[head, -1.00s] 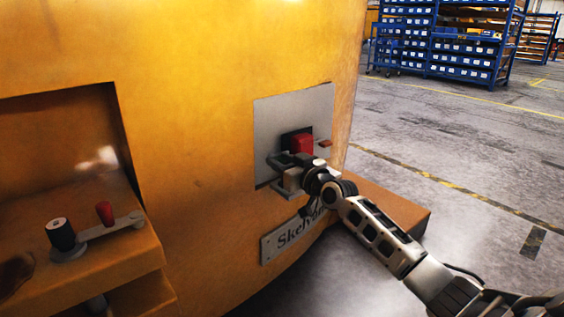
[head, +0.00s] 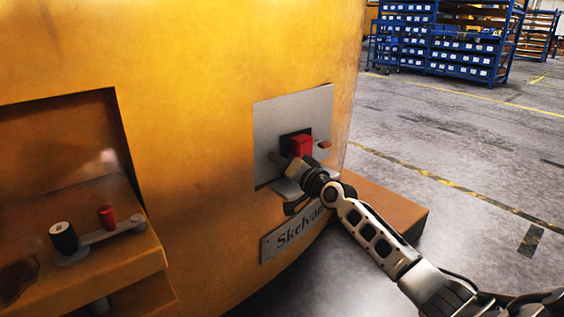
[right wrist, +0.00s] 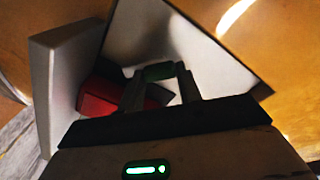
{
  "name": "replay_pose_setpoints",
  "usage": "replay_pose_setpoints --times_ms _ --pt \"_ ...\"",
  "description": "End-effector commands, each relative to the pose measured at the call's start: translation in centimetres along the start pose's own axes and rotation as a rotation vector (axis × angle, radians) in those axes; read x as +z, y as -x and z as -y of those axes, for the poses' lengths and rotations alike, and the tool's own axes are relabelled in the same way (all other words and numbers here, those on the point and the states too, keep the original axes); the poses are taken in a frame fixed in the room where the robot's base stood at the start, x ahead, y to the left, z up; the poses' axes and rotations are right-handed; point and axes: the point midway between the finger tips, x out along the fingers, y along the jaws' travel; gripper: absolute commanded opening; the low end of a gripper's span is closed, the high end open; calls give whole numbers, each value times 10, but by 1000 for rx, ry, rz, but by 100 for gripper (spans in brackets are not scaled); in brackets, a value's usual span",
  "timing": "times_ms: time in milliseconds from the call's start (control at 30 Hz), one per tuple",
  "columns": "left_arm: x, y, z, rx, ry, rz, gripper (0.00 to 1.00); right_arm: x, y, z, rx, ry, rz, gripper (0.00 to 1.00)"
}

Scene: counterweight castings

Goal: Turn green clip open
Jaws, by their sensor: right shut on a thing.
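The green clip (right wrist: 160,72) shows in the right wrist view between the two fingertips of my right gripper (right wrist: 160,80), which is shut on it. In the head view my right gripper (head: 287,164) is at the lower part of a grey plate (head: 268,118) on the yellow casting, just below a red block (head: 301,146). The gripper hides the clip there. The red block also shows in the right wrist view (right wrist: 93,103), left of the fingers. How far the clip is turned cannot be told. My left gripper is out of view.
A nameplate (head: 277,244) is fixed below the grey plate. A recess at left holds a ledge with a dark spool (head: 63,238) and a red knob (head: 107,216). A brown block (head: 395,209) lies behind my right arm. Blue shelving (head: 455,45) stands far back; the floor between is open.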

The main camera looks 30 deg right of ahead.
Motion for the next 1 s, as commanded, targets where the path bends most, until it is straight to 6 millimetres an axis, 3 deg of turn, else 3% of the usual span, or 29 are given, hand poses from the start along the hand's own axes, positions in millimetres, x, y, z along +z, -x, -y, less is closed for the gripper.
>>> replay_pose_setpoints --times_ms 600,1000 --pt "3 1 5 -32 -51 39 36 1 0 -2 2 -564 2 12" --pt "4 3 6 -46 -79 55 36 2 0 -4 3 -767 2 12"
